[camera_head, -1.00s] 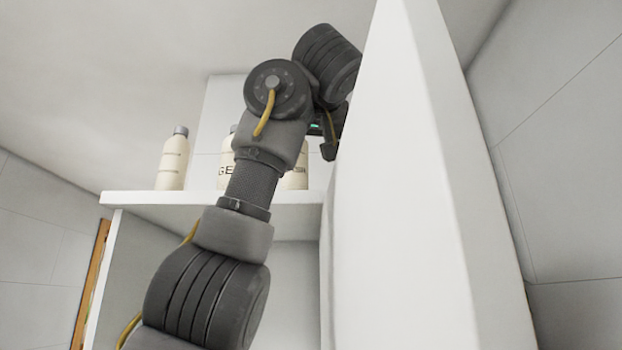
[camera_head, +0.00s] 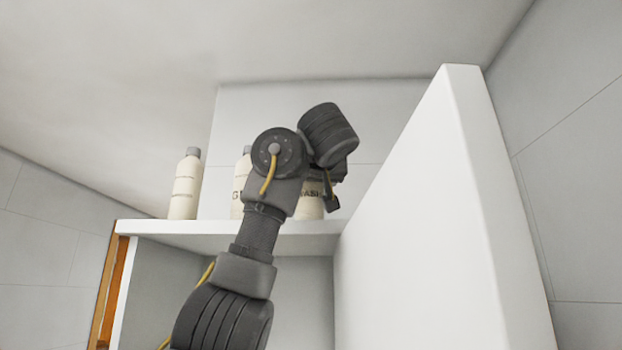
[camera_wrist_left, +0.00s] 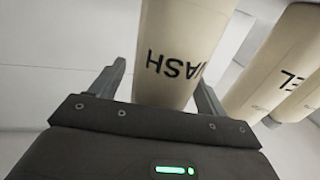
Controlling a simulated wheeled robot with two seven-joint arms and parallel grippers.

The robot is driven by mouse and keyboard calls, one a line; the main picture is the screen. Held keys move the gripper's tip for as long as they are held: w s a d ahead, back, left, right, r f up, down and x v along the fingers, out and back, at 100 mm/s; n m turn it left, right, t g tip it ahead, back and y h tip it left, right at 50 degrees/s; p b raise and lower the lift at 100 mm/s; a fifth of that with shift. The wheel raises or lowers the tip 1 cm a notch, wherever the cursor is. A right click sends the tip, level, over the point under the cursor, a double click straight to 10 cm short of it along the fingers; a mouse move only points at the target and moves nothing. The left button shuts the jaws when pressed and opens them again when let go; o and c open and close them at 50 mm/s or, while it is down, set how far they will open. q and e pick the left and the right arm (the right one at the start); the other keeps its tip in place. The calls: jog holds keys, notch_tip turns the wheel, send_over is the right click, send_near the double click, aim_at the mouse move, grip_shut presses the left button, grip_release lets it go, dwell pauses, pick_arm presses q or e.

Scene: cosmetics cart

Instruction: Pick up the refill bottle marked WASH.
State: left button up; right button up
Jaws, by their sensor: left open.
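The cream refill bottle marked WASH (camera_head: 311,207) stands on the upper shelf (camera_head: 230,228), partly hidden behind my left arm in the head view. In the left wrist view the WASH bottle (camera_wrist_left: 182,45) appears with its lettering upside down, between the two fingers of my left gripper (camera_wrist_left: 160,78). The fingers are open, with one on each side of the bottle and a visible gap at the left finger. Contact on the right side is unclear. In the head view my left gripper (camera_head: 330,190) is in front of the bottle, its fingers mostly hidden. My right gripper is out of view.
A bottle with a grey cap (camera_head: 184,185) stands at the shelf's left. A second bottle (camera_head: 238,205) is partly behind my arm; in the wrist view a bottle lettered "EL" (camera_wrist_left: 285,65) is right of WASH. A tall white panel (camera_head: 430,210) rises on the right.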

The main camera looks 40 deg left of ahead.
pick_arm(q)
jog(key=shift+w+a+f, duration=0.15)
jog(key=shift+w+a, duration=0.3)
jog(key=shift+a, duration=0.05)
jog(key=shift+s+d, duration=0.35)
jog(key=c, duration=0.4)
jog(key=shift+d+r, duration=0.1)
jog(key=shift+r, duration=0.1)
jog(key=shift+c, duration=1)
jog(key=c, duration=0.6)
jog(key=shift+c, duration=0.2)
